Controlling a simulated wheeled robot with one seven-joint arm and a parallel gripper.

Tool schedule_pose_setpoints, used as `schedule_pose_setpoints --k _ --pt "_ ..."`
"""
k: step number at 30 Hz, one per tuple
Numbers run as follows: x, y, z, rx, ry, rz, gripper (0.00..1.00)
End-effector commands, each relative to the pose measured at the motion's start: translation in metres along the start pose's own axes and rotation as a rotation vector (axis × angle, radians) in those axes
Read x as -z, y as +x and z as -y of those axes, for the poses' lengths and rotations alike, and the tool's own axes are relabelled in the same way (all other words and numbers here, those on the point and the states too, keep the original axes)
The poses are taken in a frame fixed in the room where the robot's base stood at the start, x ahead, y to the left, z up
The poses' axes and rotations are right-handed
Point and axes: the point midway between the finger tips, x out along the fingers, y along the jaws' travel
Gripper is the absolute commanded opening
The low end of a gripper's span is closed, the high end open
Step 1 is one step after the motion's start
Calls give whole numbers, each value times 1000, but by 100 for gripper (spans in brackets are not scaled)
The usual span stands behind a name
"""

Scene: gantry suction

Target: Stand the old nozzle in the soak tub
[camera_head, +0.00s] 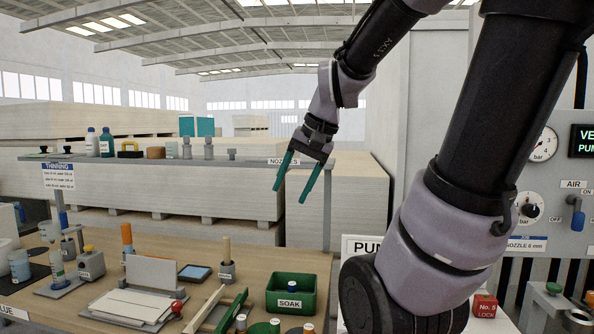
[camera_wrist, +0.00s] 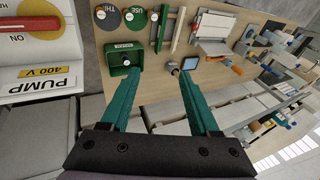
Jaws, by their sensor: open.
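The green soak tub (camera_head: 309,301), labelled SOAK, stands at the right end of the wooden bench. My gripper (camera_head: 291,194) is open and empty, high above the bench and the tub. In the wrist view the tub (camera_wrist: 112,71) lies just beyond the left green fingertip, apart from it.
A brush-like tool in a holder (camera_head: 227,270) stands left of the tub. A clamp with green bars (camera_head: 232,311) lies in front. Grey nozzles (camera_head: 208,149) stand on the back shelf. The pump panel (camera_head: 548,185) is at right. The air around my gripper is clear.

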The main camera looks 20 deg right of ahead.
Motion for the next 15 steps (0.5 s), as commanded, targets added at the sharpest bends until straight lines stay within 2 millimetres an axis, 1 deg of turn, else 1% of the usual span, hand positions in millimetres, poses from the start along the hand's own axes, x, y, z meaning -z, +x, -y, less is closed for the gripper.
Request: schedule_pose_setpoints --k 1,3,6,10,15 --pt "-8 -12 3 9 -59 -50 62" --pt "-15 -25 4 14 -122 -108 62" --pt "-22 -38 5 21 -190 -172 62" --pt "-27 -47 5 27 -233 -216 62" --pt "-28 -48 5 28 -241 -225 62"
